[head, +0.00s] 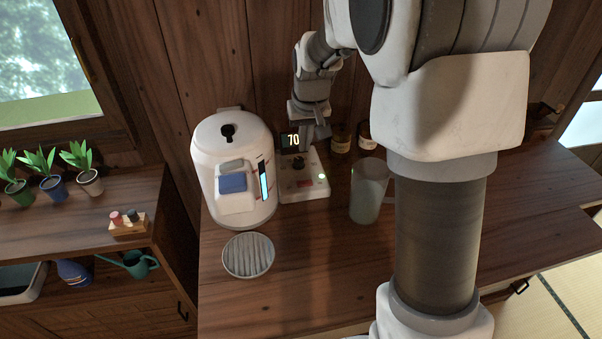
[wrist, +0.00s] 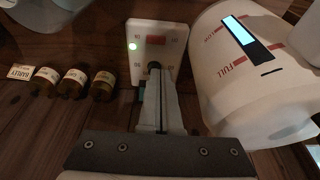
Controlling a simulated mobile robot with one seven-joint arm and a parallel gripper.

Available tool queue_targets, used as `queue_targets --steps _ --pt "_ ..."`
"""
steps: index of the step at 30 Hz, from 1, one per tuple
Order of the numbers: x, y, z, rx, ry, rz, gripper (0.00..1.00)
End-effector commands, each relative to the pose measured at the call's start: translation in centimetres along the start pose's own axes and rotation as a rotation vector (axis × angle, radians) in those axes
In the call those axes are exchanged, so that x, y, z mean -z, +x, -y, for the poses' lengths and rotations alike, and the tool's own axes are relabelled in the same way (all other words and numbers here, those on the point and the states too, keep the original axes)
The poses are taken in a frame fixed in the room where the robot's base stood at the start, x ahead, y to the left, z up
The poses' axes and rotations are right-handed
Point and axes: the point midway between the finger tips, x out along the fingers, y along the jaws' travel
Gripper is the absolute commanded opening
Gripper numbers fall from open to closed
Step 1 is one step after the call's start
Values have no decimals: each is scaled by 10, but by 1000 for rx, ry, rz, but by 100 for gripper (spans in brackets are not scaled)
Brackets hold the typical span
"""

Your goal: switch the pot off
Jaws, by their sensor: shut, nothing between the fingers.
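The white electric pot (head: 233,170) stands on the wooden counter (head: 300,270) with a lit blue level strip on its side. It also shows in the wrist view (wrist: 268,85), at the right.
A translucent cup (head: 368,190) stands right of the panel. A round slatted tray (head: 248,256) lies before the pot. Small labelled bottles (wrist: 75,82) stand near the wall. Potted plants (head: 40,164) sit on the left shelf. The counter's front is clear.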

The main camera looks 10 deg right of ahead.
Motion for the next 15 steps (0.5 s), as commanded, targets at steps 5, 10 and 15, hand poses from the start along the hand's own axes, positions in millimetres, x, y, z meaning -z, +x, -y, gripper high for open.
queue_targets --steps 5,10,15 --pt "-1 14 0 0 0 2 0" --pt "-2 47 0 0 1 5 0" --pt "-2 85 0 0 0 4 0"
